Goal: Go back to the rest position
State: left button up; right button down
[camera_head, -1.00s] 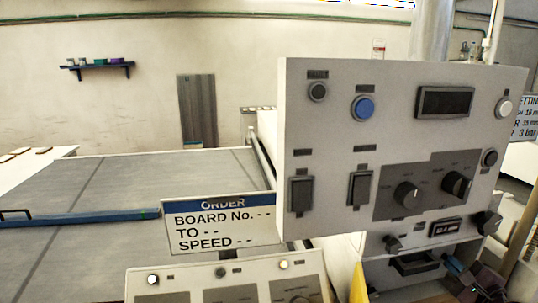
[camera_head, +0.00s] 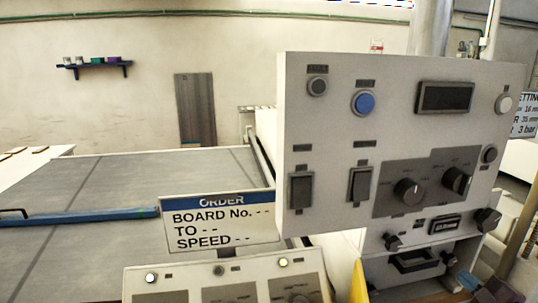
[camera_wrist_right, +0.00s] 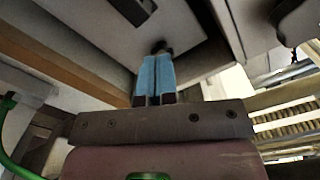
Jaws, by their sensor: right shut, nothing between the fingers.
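My right gripper (camera_head: 466,281) shows at the lower right edge of the head view, just below and right of the lower control box (camera_head: 415,262). Its blue fingers are partly cut off by the frame. In the right wrist view the two blue fingers (camera_wrist_right: 155,62) lie side by side, shut with nothing between them. They point toward a pale panel surface and a small dark part, and I cannot tell whether they touch it. My left gripper is not in view.
A large control panel (camera_head: 330,130) with knobs and switches stands close in front. An order sign (camera_head: 220,230) and a sloped console (camera_head: 190,276) are below left. A grey conveyor bed (camera_head: 130,180) with a blue bar (camera_head: 90,216) fills the left. A green cable (camera_wrist_right: 8,155) shows in the wrist view.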

jog(key=s+a+f+n+g+h, duration=0.1)
jog(key=s+a+f+n+g, duration=0.2)
jog(key=s+a+f+n, duration=0.6)
jog(key=s+a+f+n+g+h, duration=0.1)
jog(key=s+a+f+n+g, duration=0.2)
jog(key=s+a+f+n, duration=0.7)
notch_tip(320, 180, down, 4)
jog(key=n, duration=0.4)
jog(key=shift+h, duration=0.4)
jog(key=shift+d, duration=0.1)
